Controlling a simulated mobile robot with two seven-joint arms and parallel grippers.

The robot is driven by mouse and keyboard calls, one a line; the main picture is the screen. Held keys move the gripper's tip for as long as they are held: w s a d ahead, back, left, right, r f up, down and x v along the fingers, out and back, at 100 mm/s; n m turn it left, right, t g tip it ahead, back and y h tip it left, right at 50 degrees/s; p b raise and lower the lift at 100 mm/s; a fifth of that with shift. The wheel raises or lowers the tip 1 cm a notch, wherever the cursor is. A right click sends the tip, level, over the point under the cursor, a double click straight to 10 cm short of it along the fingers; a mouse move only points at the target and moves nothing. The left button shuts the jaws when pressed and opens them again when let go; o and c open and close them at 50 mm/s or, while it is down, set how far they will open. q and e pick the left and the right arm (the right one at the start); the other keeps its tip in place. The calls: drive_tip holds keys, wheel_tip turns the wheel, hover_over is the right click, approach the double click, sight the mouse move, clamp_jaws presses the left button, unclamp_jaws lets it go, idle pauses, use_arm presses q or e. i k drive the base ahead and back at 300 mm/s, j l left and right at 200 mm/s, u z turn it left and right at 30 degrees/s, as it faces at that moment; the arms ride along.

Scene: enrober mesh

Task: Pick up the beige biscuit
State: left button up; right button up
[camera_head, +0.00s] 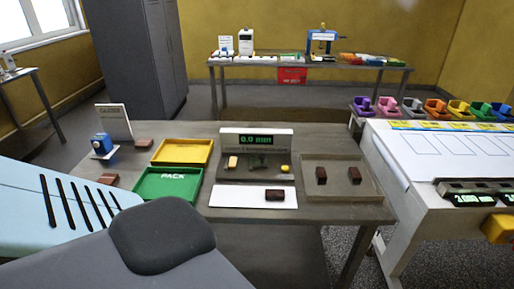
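A small beige block (233,162), which looks like the beige biscuit, stands on the dark ledge at the left of the grey gauge unit (256,133) with a green "0.0 mm" readout. A small yellow piece (285,169) sits at the right end of the same ledge. Neither of my grippers shows in the head view, so nothing is seen touching the beige block. A large grey and light blue shape fills the lower left and hides part of the table there.
The table (345,208) also bears a yellow tray (182,142), a green PACK tray (168,197), a white mat (230,195) with a brown block (275,195), and a shallow tray (338,190) with two brown blocks. A white bench (425,165) stands at right.

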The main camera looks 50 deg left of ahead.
sight(233, 161)
drive_tip(key=k+j+z, duration=0.45)
drive_tip(key=j+z, duration=0.15)
drive_tip(key=j, duration=0.15)
drive_tip(key=k+j+z, duration=0.15)
drive_tip(key=k+j, duration=1)
